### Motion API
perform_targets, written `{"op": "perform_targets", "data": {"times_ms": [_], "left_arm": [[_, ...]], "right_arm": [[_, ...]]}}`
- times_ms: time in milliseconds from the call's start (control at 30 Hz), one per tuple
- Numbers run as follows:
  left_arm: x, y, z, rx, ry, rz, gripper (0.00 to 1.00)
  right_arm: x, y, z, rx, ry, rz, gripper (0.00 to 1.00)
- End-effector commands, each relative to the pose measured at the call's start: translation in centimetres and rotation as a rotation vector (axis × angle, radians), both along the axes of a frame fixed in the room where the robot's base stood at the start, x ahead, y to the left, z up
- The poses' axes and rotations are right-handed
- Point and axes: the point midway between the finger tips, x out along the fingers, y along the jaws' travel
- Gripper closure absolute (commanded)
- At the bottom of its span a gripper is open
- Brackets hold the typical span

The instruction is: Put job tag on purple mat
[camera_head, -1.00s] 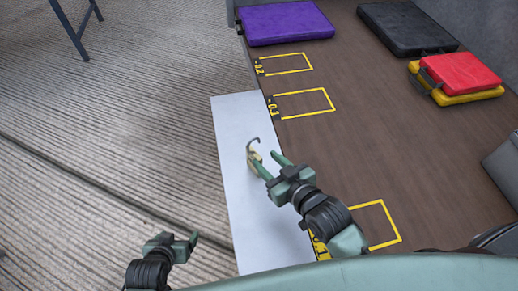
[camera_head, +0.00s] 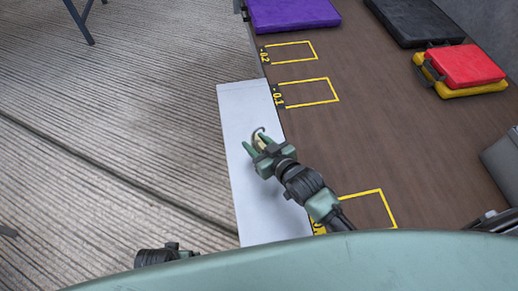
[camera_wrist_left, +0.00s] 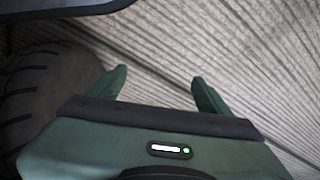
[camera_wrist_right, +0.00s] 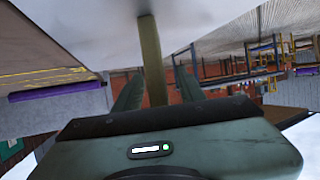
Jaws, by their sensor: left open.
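A small tan piece with a grey hook (camera_head: 258,139), likely the job tag, stands on the white board. In the right wrist view its tan strip (camera_wrist_right: 152,60) rises between my fingertips. My right gripper (camera_head: 256,144) has one finger on each side of it; I cannot tell whether they press on it. The purple mat (camera_head: 292,14) lies at the top of the head view, cut by the edge, with nothing seen on it. My left gripper (camera_wrist_left: 160,75) is open and empty; its fingers are out of the head view.
The white board (camera_head: 262,215) lies along the brown surface (camera_head: 365,140), which has yellow outlined boxes. A black case (camera_head: 415,22) and a red and yellow case (camera_head: 465,68) are at right.

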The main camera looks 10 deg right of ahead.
Motion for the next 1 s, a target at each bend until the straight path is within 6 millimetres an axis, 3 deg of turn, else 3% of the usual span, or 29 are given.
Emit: {"op": "perform_targets", "data": {"times_ms": [133, 367, 533, 1000], "left_arm": [[0.31, -0.02, 1.0, 0.0, -0.006, 0.001, 0.21], [0.35, -0.01, 1.24, 0.0, -0.006, 0.001, 0.21], [0.35, -0.02, 1.22, -0.001, -0.007, 0.001, 0.21], [0.42, -0.06, 1.32, -0.002, -0.013, 0.001, 0.21]], "right_arm": [[1.06, 0.45, -0.53, 0.0, 0.0, 0.0, 0.6], [1.16, 0.48, -0.5, 0.0, 0.0, 0.0, 0.6], [1.14, 0.47, -0.5, 0.0, 0.0, 0.0, 1.0], [1.15, 0.45, 0.11, 0.0, -0.001, 0.0, 1.0]]}}
